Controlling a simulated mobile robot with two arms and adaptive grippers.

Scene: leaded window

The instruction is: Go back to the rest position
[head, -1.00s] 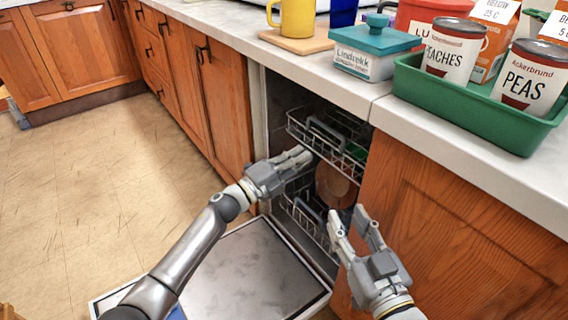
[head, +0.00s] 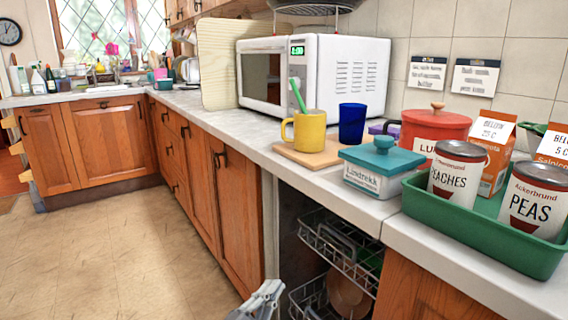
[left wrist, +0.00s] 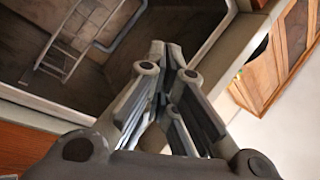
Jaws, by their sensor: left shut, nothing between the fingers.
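My left gripper (head: 262,300) shows only at the bottom edge of the head view, in front of the dishwasher opening. In the left wrist view its grey fingers (left wrist: 165,48) are together with nothing between them. The open dishwasher has an upper rack (head: 345,245) and a lower rack (head: 308,298) with dishes, partly cut off by the frame. A wire rack (left wrist: 88,35) also shows in the left wrist view, beyond the fingers. My right gripper is out of both views.
The worktop above holds a green tray (head: 455,232) with cans, a teal-lidded box (head: 378,180), a yellow mug (head: 308,133) on a board, a blue cup (head: 352,124), a red canister (head: 430,130) and a microwave (head: 330,75). The floor (head: 90,255) at left is clear.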

